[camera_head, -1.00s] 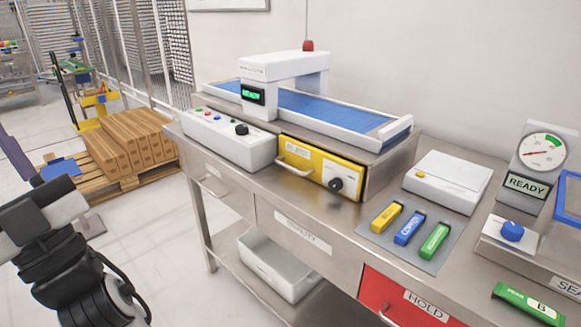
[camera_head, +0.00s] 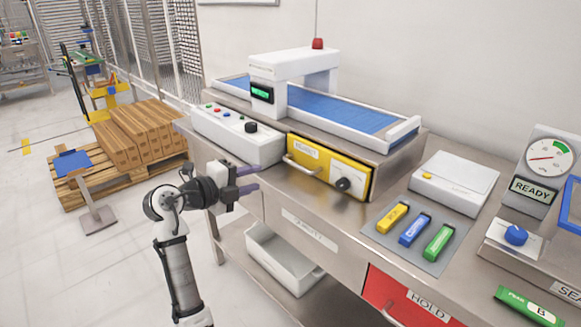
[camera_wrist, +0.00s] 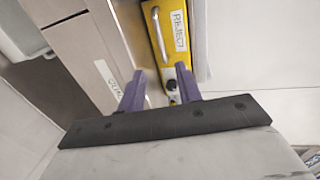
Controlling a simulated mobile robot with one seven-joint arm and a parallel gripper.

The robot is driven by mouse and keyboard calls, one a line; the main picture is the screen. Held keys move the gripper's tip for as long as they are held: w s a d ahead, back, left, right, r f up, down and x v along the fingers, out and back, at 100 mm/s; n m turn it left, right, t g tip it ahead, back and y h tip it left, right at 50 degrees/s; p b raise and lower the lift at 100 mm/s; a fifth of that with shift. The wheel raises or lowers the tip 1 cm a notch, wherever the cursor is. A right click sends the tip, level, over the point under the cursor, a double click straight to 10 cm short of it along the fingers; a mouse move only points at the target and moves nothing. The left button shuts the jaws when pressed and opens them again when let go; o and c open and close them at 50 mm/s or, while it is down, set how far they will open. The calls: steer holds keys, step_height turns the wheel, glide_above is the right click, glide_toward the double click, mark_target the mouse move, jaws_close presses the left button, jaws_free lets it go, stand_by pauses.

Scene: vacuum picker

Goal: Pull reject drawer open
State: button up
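The yellow reject drawer (camera_head: 329,168) is set in the front of the machine on the steel bench, and it looks closed. It has a pale bar handle (camera_head: 299,165) on its left and a black knob (camera_head: 343,184) on its right. The drawer also shows in the wrist view (camera_wrist: 177,45), label readable, with its handle (camera_wrist: 163,33) beyond my fingertips. My gripper (camera_head: 256,180) is open and empty, with purple fingers apart, left of and short of the handle. It touches nothing that I can see.
The steel bench's front edge runs below the drawer, with a QUALITY drawer (camera_head: 308,232) beneath. A white control box (camera_head: 236,132) stands left of the reject drawer. Yellow, blue and green packs lie on a grey mat (camera_head: 422,254) at right. A white bin (camera_head: 279,260) sits on the lower shelf.

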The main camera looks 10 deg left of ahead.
mark_target(295, 166)
steer(key=p+x, duration=0.3)
steer(key=x, duration=1)
steer(key=shift+w+d+p, duration=0.2)
steer(key=shift+d+p, duration=0.05)
steer(key=shift+p, duration=0.15)
steer(key=shift+f, duration=0.1)
jaws_close()
